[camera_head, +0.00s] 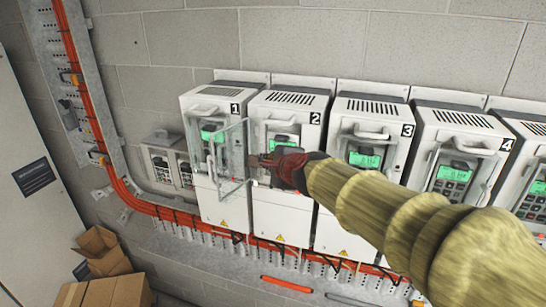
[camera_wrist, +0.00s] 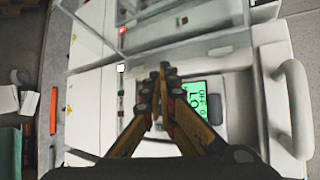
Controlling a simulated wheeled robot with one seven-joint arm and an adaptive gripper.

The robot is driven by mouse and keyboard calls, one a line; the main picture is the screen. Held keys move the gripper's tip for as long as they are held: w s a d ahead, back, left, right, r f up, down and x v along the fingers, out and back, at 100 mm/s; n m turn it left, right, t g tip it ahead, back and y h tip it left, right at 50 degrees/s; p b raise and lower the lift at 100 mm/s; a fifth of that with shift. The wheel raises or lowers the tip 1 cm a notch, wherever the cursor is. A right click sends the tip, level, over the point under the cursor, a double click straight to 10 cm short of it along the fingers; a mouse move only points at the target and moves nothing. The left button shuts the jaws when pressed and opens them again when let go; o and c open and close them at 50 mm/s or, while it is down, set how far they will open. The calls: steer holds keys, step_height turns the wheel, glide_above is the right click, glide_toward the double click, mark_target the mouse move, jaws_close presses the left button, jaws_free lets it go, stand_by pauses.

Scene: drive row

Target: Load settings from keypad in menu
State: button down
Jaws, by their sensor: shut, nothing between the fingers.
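A row of white numbered drives stands against the wall. Drive 2 (camera_head: 290,103) has a lit green display (camera_head: 281,143). My gripper (camera_head: 256,160) is shut and empty in front of drive 2, its arm covering much of the keypad area. A clear framed cover (camera_head: 233,150) stands swung out between drives 1 and 2. In the wrist view my shut fingertips (camera_wrist: 163,72) are in front of the panel, just beside the green display (camera_wrist: 194,97), which shows large letters, partly readable as "LO". The keypad keys are mostly hidden by the fingers; I cannot tell if they touch.
Drive 1 (camera_head: 212,105) is to the left; drive 3 (camera_head: 372,110) and drive 4 (camera_head: 458,122) are to the right. A curved white handle (camera_wrist: 294,108) sticks out close to my gripper. Orange cables (camera_head: 160,207) run below. Cardboard boxes (camera_head: 105,290) lie at lower left.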

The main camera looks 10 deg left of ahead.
steer(key=shift+w, duration=0.2)
steer(key=shift+w, duration=0.2)
steer(key=shift+w+d, duration=0.1)
steer(key=shift+w, duration=0.25)
stand_by(0.7)
steer(key=shift+s, duration=0.8)
steer(key=s, duration=0.1)
steer(key=s+p, duration=0.1)
steer(key=s, duration=0.1)
steer(key=s+p, duration=0.1)
steer(key=s, duration=0.1)
steer(key=shift+a, duration=0.25)
stand_by(1.1)
